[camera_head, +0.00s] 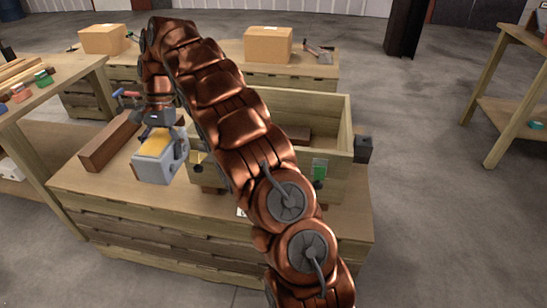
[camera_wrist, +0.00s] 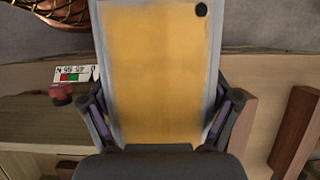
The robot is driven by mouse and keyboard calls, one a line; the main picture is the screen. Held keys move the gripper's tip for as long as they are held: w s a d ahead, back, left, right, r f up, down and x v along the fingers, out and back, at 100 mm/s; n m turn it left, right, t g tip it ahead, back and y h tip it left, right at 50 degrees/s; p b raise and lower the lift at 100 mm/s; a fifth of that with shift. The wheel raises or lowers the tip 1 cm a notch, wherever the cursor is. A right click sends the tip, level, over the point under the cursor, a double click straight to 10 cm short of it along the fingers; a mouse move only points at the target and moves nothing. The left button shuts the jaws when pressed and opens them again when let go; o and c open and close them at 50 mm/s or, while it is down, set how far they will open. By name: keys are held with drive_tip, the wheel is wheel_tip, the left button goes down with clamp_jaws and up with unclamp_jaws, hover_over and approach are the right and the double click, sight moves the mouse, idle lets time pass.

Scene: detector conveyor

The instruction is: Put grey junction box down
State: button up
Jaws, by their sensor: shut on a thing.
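I cannot tell whether the underside of the box touches the bench top.
A brown wooden block (camera_head: 108,143) lies behind and left of the box. A large open wooden crate (camera_head: 335,140) stands to the right, partly hidden by my arm. Another bench behind carries cardboard boxes (camera_head: 268,44). The bench's front left is clear.

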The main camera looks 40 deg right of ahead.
drive_tip(key=shift+r+p, duration=3.65)
drive_tip(key=shift+p, duration=0.1)
drive_tip(key=s+d+m+t, duration=0.2)
drive_tip(key=s+d+m, duration=0.2)
drive_tip(key=d+m, duration=0.2)
drive_tip(key=s+d+r+m+t, duration=0.1)
drive_tip(key=s+d+m, duration=0.3)
drive_tip(key=d, duration=0.5)
drive_tip(key=s+d+r+m+t, duration=0.1)
drive_tip(key=s+d+m+t, duration=0.2)
drive_tip(key=d+m, duration=0.5)
drive_tip(key=shift+s+h, duration=0.3)
drive_tip(key=shift+s, duration=0.3)
